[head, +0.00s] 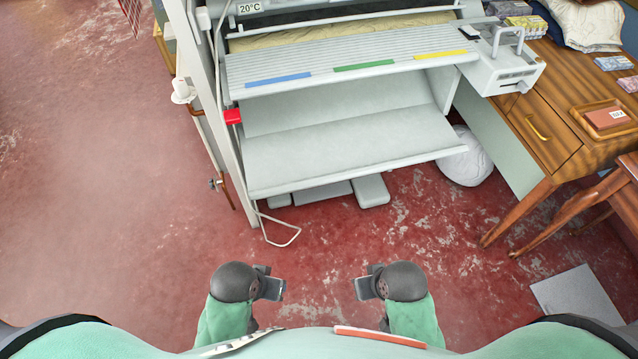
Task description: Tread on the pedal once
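The rotary ironer (350,150) stands at the top middle, with a white lower tray and a feed board marked blue, green and yellow. Under its front edge, low at the floor, a wide grey plate (323,194) lies between two pale blocks, the right one (371,190) larger in view. I cannot tell for sure which is the pedal; the tray hides their rear parts. My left gripper (275,288) and my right gripper (362,288) are held near my body, well short of the ironer, apart from each other. Nothing shows in either; their finger gap is unclear.
A white cord (281,243) loops onto the floor left of the plate. A wooden desk (545,130) and a chair (600,195) stand at the right, with a white sack (464,158) beneath. A pale sheet (577,297) lies on the floor. The red floor in front is clear.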

